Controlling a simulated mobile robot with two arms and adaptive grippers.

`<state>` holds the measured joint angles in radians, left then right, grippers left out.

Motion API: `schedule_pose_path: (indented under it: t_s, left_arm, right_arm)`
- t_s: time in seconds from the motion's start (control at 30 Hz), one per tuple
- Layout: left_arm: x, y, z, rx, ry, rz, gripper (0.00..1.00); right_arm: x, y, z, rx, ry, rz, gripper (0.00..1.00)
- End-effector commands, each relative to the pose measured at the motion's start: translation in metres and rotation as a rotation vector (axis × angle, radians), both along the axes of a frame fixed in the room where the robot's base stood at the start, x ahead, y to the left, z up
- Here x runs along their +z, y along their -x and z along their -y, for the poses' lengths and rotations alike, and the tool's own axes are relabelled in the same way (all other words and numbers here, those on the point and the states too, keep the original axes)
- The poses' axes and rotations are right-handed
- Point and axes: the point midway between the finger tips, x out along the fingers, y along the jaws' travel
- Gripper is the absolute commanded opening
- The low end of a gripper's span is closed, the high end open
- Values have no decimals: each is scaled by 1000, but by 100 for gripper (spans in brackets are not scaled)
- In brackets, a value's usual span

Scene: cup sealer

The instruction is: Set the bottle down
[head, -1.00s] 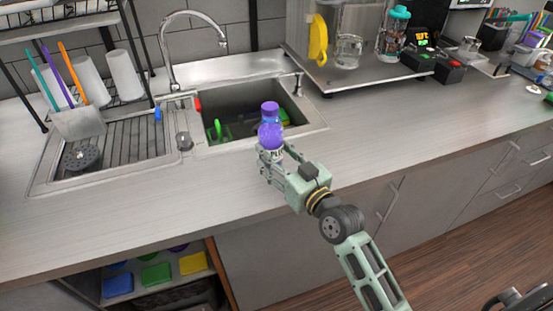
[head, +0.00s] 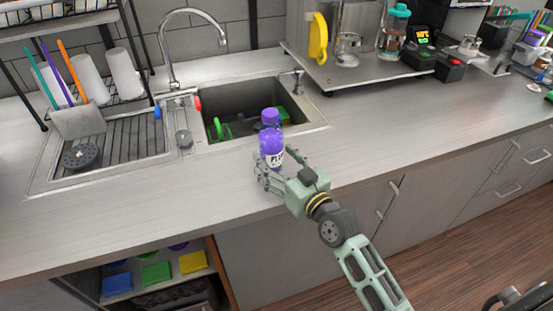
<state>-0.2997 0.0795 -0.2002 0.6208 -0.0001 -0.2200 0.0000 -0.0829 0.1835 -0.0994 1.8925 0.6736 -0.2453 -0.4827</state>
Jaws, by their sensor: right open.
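The bottle (head: 271,145) is purple with a purple cap and a white label with dark letters. It stands upright at the front rim of the sink, on the counter (head: 180,215) as far as I can tell; its lower end is partly hidden by my gripper. My right gripper (head: 274,168) is open, its fingers spread to either side of the bottle's lower part. I cannot tell whether a finger still touches it. My left gripper is not in view.
The sink (head: 313,112) lies right behind the bottle, with green items inside. A faucet (head: 193,45) rises behind it. A drying rack with white cups (head: 125,73) and utensils stands left. A raised metal shelf (head: 312,62) with jars is at the back right. The front counter is clear.

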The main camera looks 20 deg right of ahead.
Motion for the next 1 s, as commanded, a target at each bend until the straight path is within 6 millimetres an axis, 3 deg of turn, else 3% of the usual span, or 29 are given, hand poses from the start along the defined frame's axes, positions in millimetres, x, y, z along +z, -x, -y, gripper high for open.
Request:
schedule_pose_path:
  t_s: [0.17, 0.7, 1.0]
  left_arm:
    - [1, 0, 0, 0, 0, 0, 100]
    - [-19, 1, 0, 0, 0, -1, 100]
    - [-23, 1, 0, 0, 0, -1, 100]
  right_arm:
    - [2, 2, 0, 0, -1, -1, 68]
    - [0, 94, 26, 1, 2, -3, 68]
    - [2, 115, 32, 0, 1, -1, 68]
